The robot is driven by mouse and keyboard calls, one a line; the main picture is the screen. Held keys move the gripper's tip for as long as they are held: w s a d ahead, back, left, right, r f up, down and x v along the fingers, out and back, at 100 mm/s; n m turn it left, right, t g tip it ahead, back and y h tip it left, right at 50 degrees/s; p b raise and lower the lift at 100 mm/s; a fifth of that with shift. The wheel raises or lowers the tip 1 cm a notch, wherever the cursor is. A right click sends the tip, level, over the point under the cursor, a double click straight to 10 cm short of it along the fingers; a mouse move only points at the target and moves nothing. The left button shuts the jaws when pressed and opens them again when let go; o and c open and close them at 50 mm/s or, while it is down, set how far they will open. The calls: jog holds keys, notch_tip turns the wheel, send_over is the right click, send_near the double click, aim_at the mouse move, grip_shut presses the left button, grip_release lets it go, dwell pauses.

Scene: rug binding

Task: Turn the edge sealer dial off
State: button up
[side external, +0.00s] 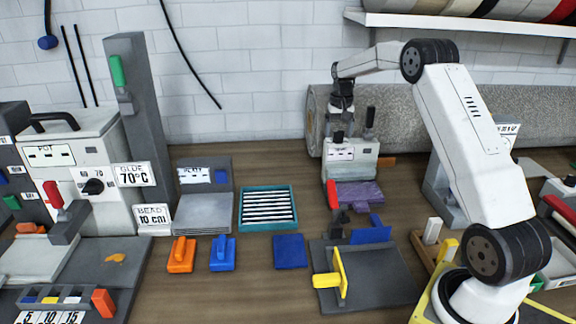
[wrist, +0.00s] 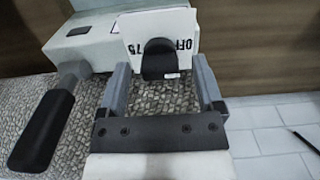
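The edge sealer (side external: 352,152) is a pale box in front of the carpet roll, with a black upright lever on it. In the wrist view its dial (wrist: 158,58) is a black knob against a white plate marked OFF and 75. A small white mark shows at the knob's near edge; I cannot tell which setting it points to. My gripper (side external: 339,122) is over the sealer, pointing down. In the wrist view my gripper (wrist: 161,80) is open, with one finger on each side of the knob and visible gaps. The dial is hard to make out in the side view.
The sealer's black lever (wrist: 42,130) stands close to my left finger in the wrist view. The grey carpet roll (side external: 420,115) lies behind. A glue pot (side external: 65,165) with its own dial stands far left. Blue and orange blocks and a teal tray (side external: 241,212) are in front.

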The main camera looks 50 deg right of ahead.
aim_at(338, 131)
jog(key=shift+r, duration=3.9)
jog(key=shift+a, duration=0.1)
jog(key=s+a+f+n+t, duration=0.1)
jog(key=s+a+f+n, duration=0.15)
jog(key=a, duration=0.75)
jog(key=s+a+f+n, duration=0.15)
jog(key=a+f, duration=0.25)
jog(key=a, duration=0.6)
jog(key=s+a+f+n, duration=0.2)
jog(key=s+a+f, duration=0.1)
jog(key=s+a, duration=0.3)
jog(key=s+a+f+n+t, duration=0.1)
jog(key=s+a+f+n, duration=0.1)
jog(key=s+a, duration=0.4)
jog(key=s+f, duration=0.1)
jog(key=s, duration=0.2)
jog(key=shift+s+a+n+t, duration=0.15)
jog(key=shift+a+n+t, duration=0.15)
jog(key=shift+a+n, duration=0.1)
